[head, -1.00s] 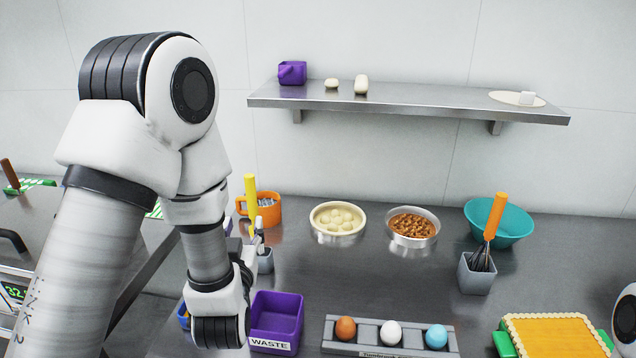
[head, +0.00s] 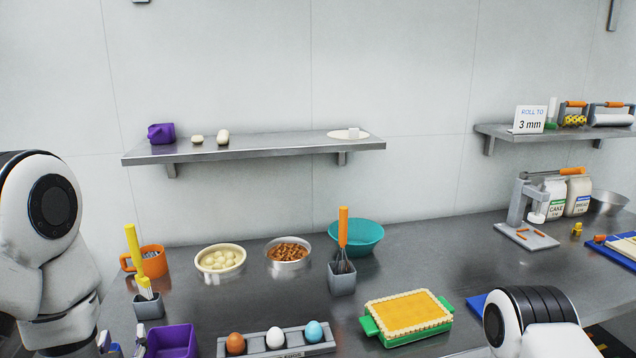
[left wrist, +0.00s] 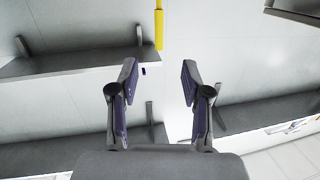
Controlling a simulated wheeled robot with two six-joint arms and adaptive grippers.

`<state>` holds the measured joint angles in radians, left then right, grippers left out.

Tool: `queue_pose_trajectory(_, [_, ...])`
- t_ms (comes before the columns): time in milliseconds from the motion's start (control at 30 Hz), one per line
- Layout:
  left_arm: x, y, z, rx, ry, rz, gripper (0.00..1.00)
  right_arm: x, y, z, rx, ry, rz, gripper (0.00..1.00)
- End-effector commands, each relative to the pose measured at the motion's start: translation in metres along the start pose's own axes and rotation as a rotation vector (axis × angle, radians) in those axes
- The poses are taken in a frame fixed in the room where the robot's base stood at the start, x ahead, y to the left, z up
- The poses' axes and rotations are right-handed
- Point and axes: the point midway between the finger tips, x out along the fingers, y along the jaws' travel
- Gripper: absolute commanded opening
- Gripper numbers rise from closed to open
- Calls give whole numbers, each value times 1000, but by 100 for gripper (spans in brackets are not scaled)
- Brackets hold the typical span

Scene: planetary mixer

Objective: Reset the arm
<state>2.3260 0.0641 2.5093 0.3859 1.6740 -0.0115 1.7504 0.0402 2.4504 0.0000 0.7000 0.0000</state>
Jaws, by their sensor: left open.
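My left arm (head: 45,225) stands at the left edge of the head view, partly cut off by the frame. My left gripper (left wrist: 158,80) shows in the left wrist view with its two purple-padded fingers apart and nothing between them. A yellow handle (left wrist: 159,28) is seen beyond the fingertips at the top of that view. A link of my right arm (head: 530,320) shows at the bottom right of the head view. My right gripper is out of view.
The counter holds an orange mug (head: 150,262), a yellow-handled brush (head: 133,245), a whisk in a grey holder (head: 342,278), a teal bowl (head: 365,238), an egg tray (head: 300,348), a purple bin (head: 172,342) and a yellow pastry (head: 408,313). A grey stand (head: 520,205) is at the right.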

Motion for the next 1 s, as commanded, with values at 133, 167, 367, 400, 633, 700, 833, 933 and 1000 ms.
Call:
queue_pose_trajectory(133, [-5,0,42,38,-80,8,48,0,0,0,0,1,0,40])
queue_pose_trajectory(167, [-7,0,52,46,-100,12,48,0,0,0,0,1,0,40])
queue_pose_trajectory(367, [-26,3,130,97,-297,58,48,0,0,0,0,0,0,40])
queue_pose_trajectory(400, [-33,3,149,107,-350,71,48,0,0,0,0,0,0,40])
queue_pose_trajectory(633, [-122,0,292,184,-865,186,48,0,0,0,0,0,0,40])
queue_pose_trajectory(700, [-165,-3,329,211,-1065,234,48,0,0,0,0,0,0,40])
queue_pose_trajectory(833, [-221,-5,354,256,-1352,314,48,0,0,0,0,0,0,40])
queue_pose_trajectory(933, [-241,-10,357,276,-1449,328,48,0,0,0,0,0,0,40])
queue_pose_trajectory(1000, [-244,-11,357,279,-1466,326,48,0,0,0,0,0,0,40])
